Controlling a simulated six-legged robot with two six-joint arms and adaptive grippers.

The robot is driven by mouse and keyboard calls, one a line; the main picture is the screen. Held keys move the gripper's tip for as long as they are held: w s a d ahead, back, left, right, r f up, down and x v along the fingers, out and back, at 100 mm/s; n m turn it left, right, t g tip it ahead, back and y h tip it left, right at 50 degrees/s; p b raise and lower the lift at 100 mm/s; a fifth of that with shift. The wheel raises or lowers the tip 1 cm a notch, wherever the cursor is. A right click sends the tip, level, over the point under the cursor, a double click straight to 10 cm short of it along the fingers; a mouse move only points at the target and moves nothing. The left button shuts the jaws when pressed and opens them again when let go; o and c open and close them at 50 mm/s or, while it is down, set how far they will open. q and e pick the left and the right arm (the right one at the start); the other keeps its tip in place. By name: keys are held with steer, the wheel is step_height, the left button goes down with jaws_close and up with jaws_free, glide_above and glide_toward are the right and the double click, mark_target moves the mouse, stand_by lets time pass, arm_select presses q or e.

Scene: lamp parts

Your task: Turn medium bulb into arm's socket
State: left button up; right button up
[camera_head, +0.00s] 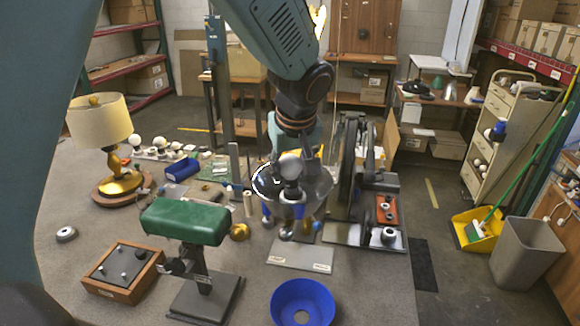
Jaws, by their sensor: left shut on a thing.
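My left gripper (290,215) reaches down over the middle of the table, its blue fingertips pointing downward. It is shut on a small rounded grey thing (287,233), which I take to be the bulb, though fingers and shadow hide much of it. Below is a light grey labelled plate (300,254). I cannot make out the arm's socket; the gripper covers that area. Several white bulbs (135,141) stand at the back left. My right gripper is out of view.
A green-topped stand (185,222), a wooden box with a dark top (122,272) and a blue bowl (302,303) are near the front. A brass-based lamp (100,124) stands left. Dark upright equipment (350,175) stands close to the gripper's right.

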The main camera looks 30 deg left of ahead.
arm_select(q)
steer(key=shift+s+r, duration=0.1)
steer(key=shift+r, duration=0.25)
steer(key=shift+r+p, duration=0.2)
steer(key=shift+p, duration=0.2)
steer(key=shift+r, duration=0.25)
steer(key=shift+w+d, duration=0.15)
steer(key=shift+w, duration=0.05)
steer(key=shift+d+y+p, duration=0.25)
steer(key=shift+y+p, duration=0.1)
steer(key=shift+y, duration=0.05)
steer(key=shift+a+f, duration=0.1)
steer(key=shift+a, duration=0.1)
steer(key=shift+d, duration=0.15)
stand_by(0.4)
stand_by(0.3)
